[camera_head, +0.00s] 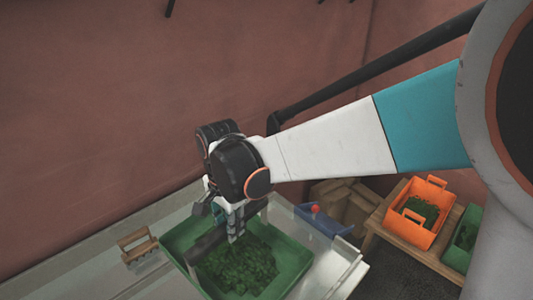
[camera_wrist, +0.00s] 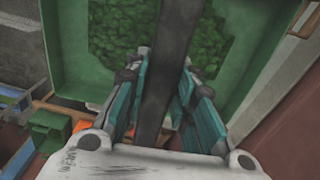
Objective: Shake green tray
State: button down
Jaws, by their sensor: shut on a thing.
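The green tray (camera_head: 292,262) sits at the end of the pale counter in the head view, holding a heap of green leafy-looking material (camera_head: 240,268). A dark handle bar (camera_head: 207,243) spans it. My gripper (camera_head: 236,236) points down over the tray, shut on this bar. In the wrist view the bar (camera_wrist: 172,35) runs between my teal-padded fingers (camera_wrist: 165,85), with the green tray (camera_wrist: 65,60) and its contents (camera_wrist: 110,25) beyond. Whether the tray rests on the counter or is slightly raised, I cannot tell.
A wooden-handled item (camera_head: 137,246) stands left of the tray on the counter (camera_head: 85,268). A blue box with a red knob (camera_head: 316,211) is to the right. An orange tray (camera_head: 400,230) and another green container (camera_head: 457,256) sit on a wooden bench further right.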

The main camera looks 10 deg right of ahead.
jog(key=a, duration=0.5)
jog(key=d+b, duration=0.1)
jog(key=d, duration=0.4)
jog(key=shift+s, duration=0.15)
jog(key=a, duration=0.5)
jog(key=shift+d+b, duration=0.4)
jog(key=shift+d, duration=2.2)
jog(key=shift+a, duration=0.1)
